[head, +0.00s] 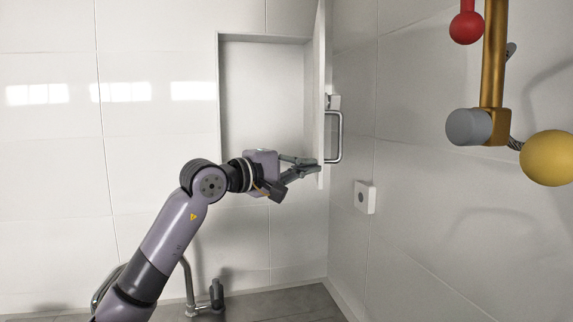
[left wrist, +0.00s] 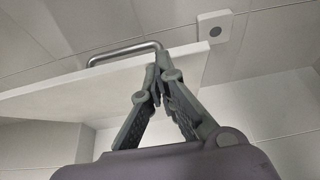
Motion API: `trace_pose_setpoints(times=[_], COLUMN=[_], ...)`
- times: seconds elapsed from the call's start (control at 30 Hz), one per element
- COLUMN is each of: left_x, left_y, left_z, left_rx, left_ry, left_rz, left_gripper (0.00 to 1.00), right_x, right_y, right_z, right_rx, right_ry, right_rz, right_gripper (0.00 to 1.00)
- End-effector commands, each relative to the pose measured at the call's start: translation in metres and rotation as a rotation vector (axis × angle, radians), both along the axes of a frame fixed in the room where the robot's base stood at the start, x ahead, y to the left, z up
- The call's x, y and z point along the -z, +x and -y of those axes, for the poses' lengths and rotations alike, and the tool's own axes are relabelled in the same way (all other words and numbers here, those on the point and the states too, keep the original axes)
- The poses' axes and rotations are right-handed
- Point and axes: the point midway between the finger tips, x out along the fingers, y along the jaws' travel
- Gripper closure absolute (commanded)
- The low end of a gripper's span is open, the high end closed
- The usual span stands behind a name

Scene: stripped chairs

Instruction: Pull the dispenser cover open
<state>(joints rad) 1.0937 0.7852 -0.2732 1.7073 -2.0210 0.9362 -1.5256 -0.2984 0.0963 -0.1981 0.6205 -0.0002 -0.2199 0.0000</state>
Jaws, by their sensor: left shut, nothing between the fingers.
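The dispenser cover (head: 321,90) is a white panel on the right side of a wall recess (head: 262,95). It stands swung open, seen nearly edge-on. Its metal bar handle (head: 340,137) is on the outer face, to the right. My left gripper (head: 316,164) is shut and empty at the panel's inner side, near its lower part. In the left wrist view the shut fingertips (left wrist: 157,72) overlap the edge of the cover (left wrist: 60,100), with the handle (left wrist: 125,54) beyond it. I cannot tell if they touch the panel. My right gripper is not in view.
A small white box (head: 365,197) is on the right wall. A gold bar (head: 494,55) with a grey cylinder, a red ball (head: 467,27) and a yellow ball (head: 548,158) is at upper right. A faucet (head: 188,285) stands below. The recess looks empty.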

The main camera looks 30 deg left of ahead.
Motion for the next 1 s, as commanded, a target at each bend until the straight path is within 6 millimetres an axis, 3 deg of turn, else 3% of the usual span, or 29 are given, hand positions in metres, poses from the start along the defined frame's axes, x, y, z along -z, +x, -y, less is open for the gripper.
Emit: trace_pose_setpoints(times=[0.2, 0.37, 0.5, 1.0], left_x=[-0.001, 0.000, 0.000, 0.000], left_y=[0.010, 0.017, 0.021, 0.027], left_z=[0.028, 0.043, 0.053, 0.061], left_rx=[0.003, 0.003, 0.003, 0.001], left_ry=[0.000, 0.001, 0.000, 0.000], left_rz=[0.001, 0.000, 0.000, 0.000], left_gripper=[1.00, 1.00, 1.00, 1.00], right_x=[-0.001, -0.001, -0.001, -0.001], right_y=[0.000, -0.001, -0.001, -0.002], right_z=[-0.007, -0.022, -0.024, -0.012], right_rx=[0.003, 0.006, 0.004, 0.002], right_ry=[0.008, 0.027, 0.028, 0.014], right_rz=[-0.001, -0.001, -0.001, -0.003], right_gripper=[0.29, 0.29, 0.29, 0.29])
